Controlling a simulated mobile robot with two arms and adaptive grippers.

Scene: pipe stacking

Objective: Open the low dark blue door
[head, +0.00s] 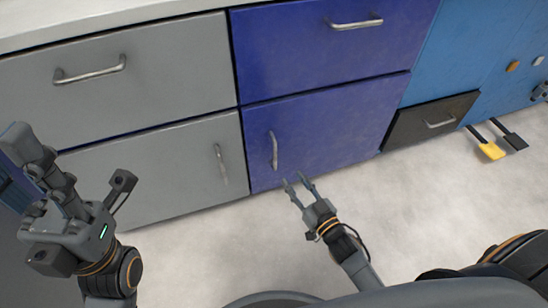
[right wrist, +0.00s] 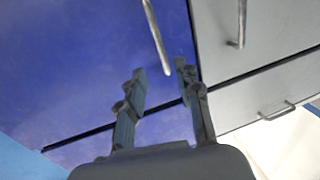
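The low dark blue door (head: 325,130) is shut, flush in the cabinet front below a dark blue drawer (head: 325,45). Its vertical metal handle (head: 273,150) is near its left edge. My right gripper (head: 298,184) is open and empty, just below and right of the handle, apart from it in the head view. In the right wrist view, the handle (right wrist: 156,36) stands beyond the two open fingers (right wrist: 160,72), and the blue door (right wrist: 80,70) fills the left. My left gripper (head: 30,150) is at the far left; its fingertips do not show clearly.
A grey door (head: 150,170) with a vertical handle is left of the blue door, under a grey drawer (head: 110,75). A dark low drawer (head: 432,120) is to the right. Yellow (head: 491,150) and black pedal-like pieces stick out beyond it. The pale floor in front is clear.

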